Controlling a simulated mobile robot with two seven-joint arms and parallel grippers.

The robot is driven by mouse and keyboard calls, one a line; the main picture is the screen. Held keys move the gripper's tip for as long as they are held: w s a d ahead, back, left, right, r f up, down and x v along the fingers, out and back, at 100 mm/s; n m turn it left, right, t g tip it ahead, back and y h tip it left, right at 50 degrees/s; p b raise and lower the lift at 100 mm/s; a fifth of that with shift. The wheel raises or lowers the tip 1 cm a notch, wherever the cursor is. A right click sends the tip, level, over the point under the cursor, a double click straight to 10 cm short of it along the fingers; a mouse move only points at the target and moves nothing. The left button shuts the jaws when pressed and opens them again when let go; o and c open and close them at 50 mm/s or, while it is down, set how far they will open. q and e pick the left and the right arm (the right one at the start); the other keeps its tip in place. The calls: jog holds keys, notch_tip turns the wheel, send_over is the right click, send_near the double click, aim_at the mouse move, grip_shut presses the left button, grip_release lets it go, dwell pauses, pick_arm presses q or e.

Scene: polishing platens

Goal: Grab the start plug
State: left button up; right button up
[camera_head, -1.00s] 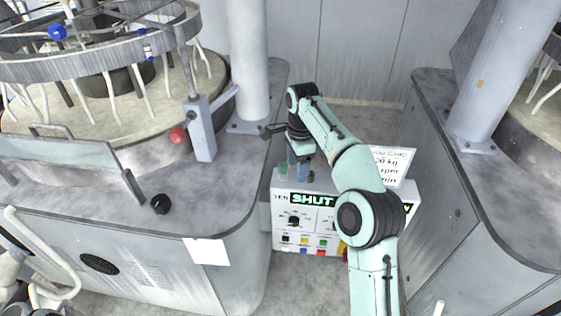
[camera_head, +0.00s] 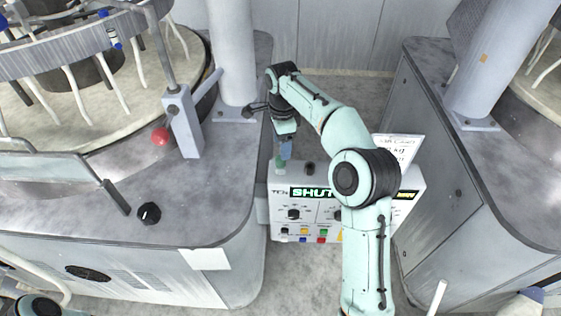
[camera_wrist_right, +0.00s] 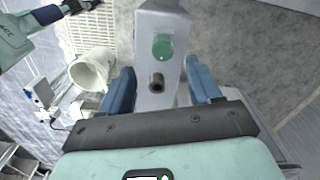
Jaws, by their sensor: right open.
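A small green plug (camera_head: 279,164) stands at the left end of the top of the white control box (camera_head: 330,180). In the right wrist view the green plug (camera_wrist_right: 162,46) shows on the box's pale top, just beyond the fingertips. A dark round plug or socket (camera_wrist_right: 156,82) shows between the fingers there; the head view has a dark one (camera_head: 310,168) to the right of the green. My right gripper (camera_head: 285,150) is open and empty, blue fingers pointing down over the box's left end, close above the green plug. My left gripper is not in view.
A large polishing machine with a grey rounded deck (camera_head: 90,205) stands left of the box. Another grey machine (camera_head: 480,180) stands to the right. A white sign (camera_head: 396,150) stands behind the box.

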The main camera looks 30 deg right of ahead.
aim_at(281, 163)
jog(key=f, duration=0.5)
jog(key=shift+w+f+b, duration=0.2)
jog(key=shift+f+b, duration=0.15)
jog(key=shift+f, duration=0.05)
jog(key=shift+r, duration=0.1)
jog(key=c, duration=1.1)
